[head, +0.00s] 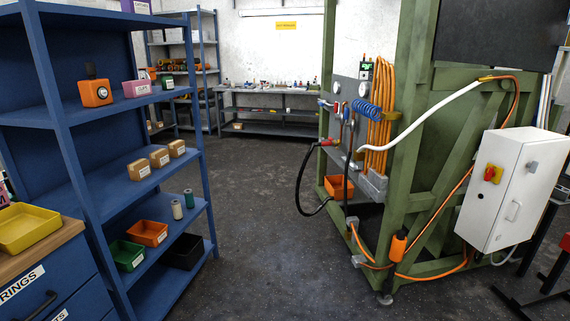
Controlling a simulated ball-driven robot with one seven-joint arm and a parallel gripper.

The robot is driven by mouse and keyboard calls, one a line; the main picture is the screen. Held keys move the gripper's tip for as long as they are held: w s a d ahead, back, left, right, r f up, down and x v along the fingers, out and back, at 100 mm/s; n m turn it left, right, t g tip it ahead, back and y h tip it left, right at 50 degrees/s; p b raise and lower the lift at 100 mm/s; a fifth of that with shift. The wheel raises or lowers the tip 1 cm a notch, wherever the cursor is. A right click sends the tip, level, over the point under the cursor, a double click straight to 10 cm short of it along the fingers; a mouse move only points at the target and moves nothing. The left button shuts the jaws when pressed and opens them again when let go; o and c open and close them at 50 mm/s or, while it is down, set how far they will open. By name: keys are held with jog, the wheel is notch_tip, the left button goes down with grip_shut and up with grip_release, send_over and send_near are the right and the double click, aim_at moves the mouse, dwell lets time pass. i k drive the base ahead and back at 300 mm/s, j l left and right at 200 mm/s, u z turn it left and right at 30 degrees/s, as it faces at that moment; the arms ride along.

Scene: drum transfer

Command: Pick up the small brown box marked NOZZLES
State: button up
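Three small brown boxes stand in a row on a middle shelf of the blue shelf unit at the left. The near box (139,169) looks the largest, the middle box (159,158) is just behind it, and the far box (177,148) is at the right. Each has a white label on its front, but the print is too small to read, so I cannot tell which one is marked NOZZLES. My gripper is not in view.
The blue shelf unit (72,149) also holds an orange device (95,93), a pink bin (137,88), an orange bin (147,233) and a green bin (128,255). A workbench with a yellow tray (27,228) is at lower left. Dark floor (265,220) is clear between shelves and green frame (410,150).

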aim_at(140, 169)
jog(key=i+l+u, duration=0.15)
jog(key=i, duration=0.35)
jog(key=i+l+u, duration=0.1)
jog(key=i, duration=0.35)
jog(key=i+l+u, duration=0.15)
jog(key=i, duration=0.3)
jog(key=i+l+u, duration=1.25)
jog(key=l, duration=0.15)
